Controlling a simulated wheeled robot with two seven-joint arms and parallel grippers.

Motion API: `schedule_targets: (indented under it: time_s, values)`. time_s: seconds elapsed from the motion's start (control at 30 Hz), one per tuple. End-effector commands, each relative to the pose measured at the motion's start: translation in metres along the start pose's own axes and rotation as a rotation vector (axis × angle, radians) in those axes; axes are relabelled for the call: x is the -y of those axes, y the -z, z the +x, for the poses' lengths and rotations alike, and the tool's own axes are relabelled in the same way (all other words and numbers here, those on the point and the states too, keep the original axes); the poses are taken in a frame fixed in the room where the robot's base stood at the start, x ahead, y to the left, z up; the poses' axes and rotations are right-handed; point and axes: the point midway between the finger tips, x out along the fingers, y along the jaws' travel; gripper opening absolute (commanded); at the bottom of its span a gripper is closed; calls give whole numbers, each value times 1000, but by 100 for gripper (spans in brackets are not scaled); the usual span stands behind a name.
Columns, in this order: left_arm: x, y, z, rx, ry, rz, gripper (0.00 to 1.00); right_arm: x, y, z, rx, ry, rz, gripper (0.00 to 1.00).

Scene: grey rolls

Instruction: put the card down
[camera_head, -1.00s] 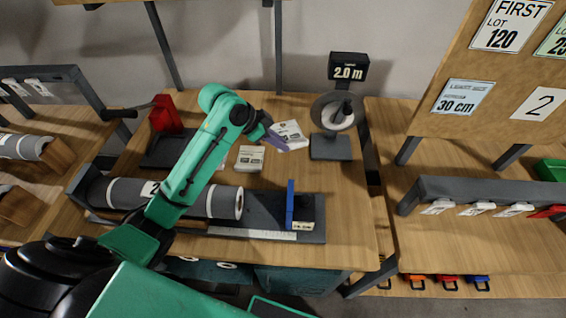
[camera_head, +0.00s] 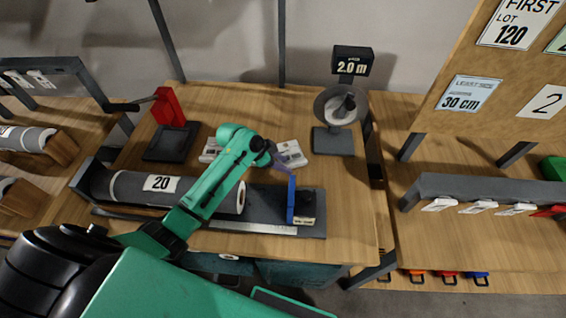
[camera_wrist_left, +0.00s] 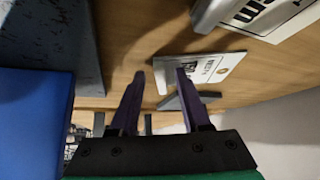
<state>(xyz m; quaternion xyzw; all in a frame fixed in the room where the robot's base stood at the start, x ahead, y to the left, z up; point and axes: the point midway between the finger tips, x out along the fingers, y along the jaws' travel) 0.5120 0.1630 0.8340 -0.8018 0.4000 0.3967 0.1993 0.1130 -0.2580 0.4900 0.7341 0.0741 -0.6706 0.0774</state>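A white card (camera_head: 291,154) with dark print lies at the tip of my left gripper (camera_head: 280,162), on the wooden table behind the blue plate. In the left wrist view the card (camera_wrist_left: 212,70) shows beyond the fingers, partly behind the right one. The purple fingers of my left gripper (camera_wrist_left: 160,75) stand apart with a gap between them. I cannot tell whether a finger touches the card. Another pale card (camera_head: 210,149) lies left of my arm, partly hidden by it. My right gripper is not in view.
A blue upright plate (camera_head: 291,199) stands on a dark tray right of the grey roll (camera_head: 125,187) labelled 20. A stand with a dial and a "2.0 m" display (camera_head: 352,66) is behind on the right.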

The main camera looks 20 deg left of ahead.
Motion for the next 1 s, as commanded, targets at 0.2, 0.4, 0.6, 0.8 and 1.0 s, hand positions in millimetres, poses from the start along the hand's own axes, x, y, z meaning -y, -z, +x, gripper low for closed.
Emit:
schedule_targets:
  time_s: [0.2, 0.4, 0.6, 0.8, 1.0]
  values:
    - [0, 0, 0, 0, 0, 0, 46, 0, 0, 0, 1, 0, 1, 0]
    - [1, 1, -15, -1, 2, -2, 46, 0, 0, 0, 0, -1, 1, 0]
    - [0, 0, -64, 1, 4, 4, 46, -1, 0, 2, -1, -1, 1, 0]
    - [1, 1, -110, 0, 2, 1, 46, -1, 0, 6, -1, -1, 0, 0]
    - [0, 2, -122, 0, -1, 0, 46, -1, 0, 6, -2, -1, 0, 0]
